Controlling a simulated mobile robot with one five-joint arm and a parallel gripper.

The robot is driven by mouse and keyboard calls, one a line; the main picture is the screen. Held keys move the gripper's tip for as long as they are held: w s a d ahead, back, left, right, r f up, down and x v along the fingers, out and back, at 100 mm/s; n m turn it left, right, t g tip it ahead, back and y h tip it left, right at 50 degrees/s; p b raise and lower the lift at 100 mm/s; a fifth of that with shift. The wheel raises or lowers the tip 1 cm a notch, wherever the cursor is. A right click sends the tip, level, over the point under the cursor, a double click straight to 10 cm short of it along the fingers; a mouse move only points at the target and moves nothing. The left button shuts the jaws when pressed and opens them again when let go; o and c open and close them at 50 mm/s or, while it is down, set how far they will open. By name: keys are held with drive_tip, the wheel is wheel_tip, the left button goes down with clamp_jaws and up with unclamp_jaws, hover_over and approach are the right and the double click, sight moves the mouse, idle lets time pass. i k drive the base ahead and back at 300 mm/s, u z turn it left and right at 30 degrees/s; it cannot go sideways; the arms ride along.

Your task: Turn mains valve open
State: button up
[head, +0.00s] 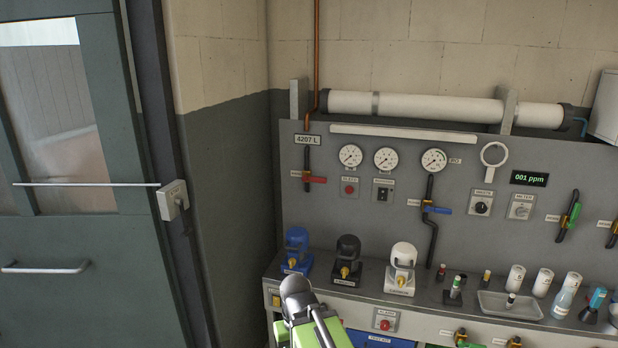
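A valve with a red lever (315,180) sits on the dark vertical pipe at the left of the grey panel, below the "4207 L" display. Its lever points right, across the pipe. The small label beside it is too small to read, so I cannot confirm that it is the mains valve. My gripper (296,286) is at the bottom centre, at the end of my green arm, below and apart from the red lever. Its fingers cannot be made out, and nothing is seen held in it.
A blue-lever valve (437,210) is on another pipe to the right. Gauges and switches fill the panel. Blue, black and white-topped units (402,268) stand on the bench ledge, with a tray (510,305) and bottles to the right. A grey door (90,240) is at left.

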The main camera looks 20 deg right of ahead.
sight(305, 178)
drive_tip(key=z, duration=0.05)
drive_tip(key=i, duration=0.9)
drive_tip(key=z, duration=0.25)
